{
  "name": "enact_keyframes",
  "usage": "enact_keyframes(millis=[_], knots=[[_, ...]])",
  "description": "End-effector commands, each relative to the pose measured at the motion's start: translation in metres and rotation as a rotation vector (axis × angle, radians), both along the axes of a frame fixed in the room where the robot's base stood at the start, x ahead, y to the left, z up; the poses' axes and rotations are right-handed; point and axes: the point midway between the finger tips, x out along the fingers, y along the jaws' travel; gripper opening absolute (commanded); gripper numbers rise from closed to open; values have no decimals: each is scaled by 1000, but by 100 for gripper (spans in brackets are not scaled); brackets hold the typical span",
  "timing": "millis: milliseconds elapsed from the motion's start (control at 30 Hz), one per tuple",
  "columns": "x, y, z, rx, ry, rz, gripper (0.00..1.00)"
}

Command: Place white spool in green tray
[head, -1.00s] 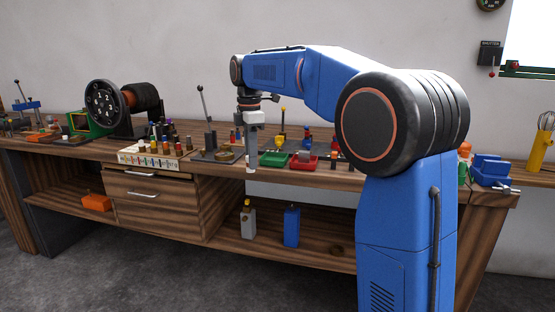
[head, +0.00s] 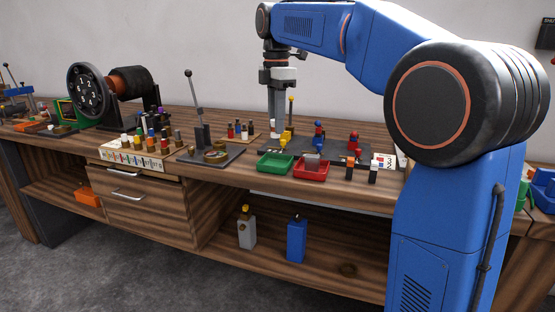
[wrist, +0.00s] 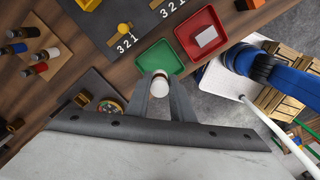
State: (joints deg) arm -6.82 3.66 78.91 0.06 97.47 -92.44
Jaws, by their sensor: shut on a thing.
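My gripper (wrist: 160,96) is shut on the white spool (wrist: 161,84), which shows end-on between the fingertips in the wrist view. In the head view my gripper (head: 277,138) points down just behind the green tray, and the spool is hard to make out there. The green tray (wrist: 150,64) lies just beyond the fingertips in the wrist view and looks empty. In the head view the green tray (head: 275,163) sits near the bench's front edge.
A red tray (head: 311,170) with a pale block in it stands right of the green tray. A dark board with colored pieces lies behind. A lever stand (head: 200,135) is at left. Small spools stand on a wooden board (head: 240,135) near my gripper.

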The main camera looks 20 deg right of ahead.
Motion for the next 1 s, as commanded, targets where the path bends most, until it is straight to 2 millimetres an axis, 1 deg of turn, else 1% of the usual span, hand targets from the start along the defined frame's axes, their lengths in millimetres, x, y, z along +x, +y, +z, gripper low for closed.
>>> enact_keyframes(millis=[100, 200, 300, 467, 700, 800, 1000], knots=[[-1, 0, -21, 0, 2, 0, 0], [-1, 0, -35, 0, 1, -1, 0], [-1, 0, -45, 0, 0, -1, 0], [0, 0, -53, 0, 0, -1, 0], [0, 0, -84, 0, 1, -1, 0], [0, 0, -90, 0, 0, -1, 0], [0, 0, -90, 0, -1, -1, 0]])
